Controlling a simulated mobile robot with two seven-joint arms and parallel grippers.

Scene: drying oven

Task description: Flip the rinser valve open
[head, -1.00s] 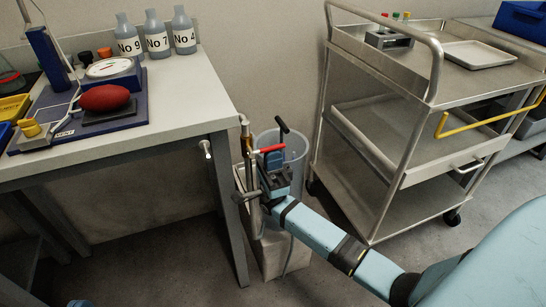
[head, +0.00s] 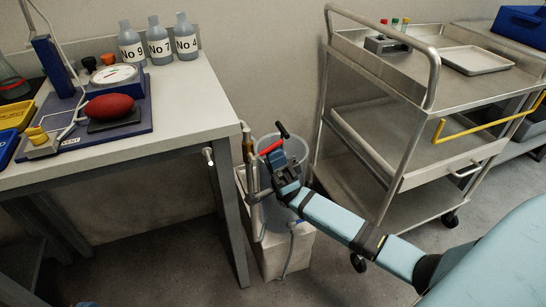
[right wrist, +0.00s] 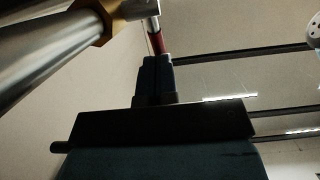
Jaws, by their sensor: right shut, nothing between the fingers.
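The rinser valve has a red lever (head: 270,147) low beside the table's right leg, in front of a clear bucket. The lever slants up to the right in the head view. My right gripper (head: 272,165) is just below the lever, shut and empty. In the right wrist view its fingers (right wrist: 156,75) point up to a dark red piece (right wrist: 158,43), probably the lever. I cannot tell if they touch. A brass nut (right wrist: 97,18) and metal pipe (right wrist: 45,60) are at upper left. The valve body is mostly hidden. My left gripper is out of view.
The table's metal leg (head: 232,225) is close on the left. A steel cart (head: 395,120) stands on the right. Some floor is free in front.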

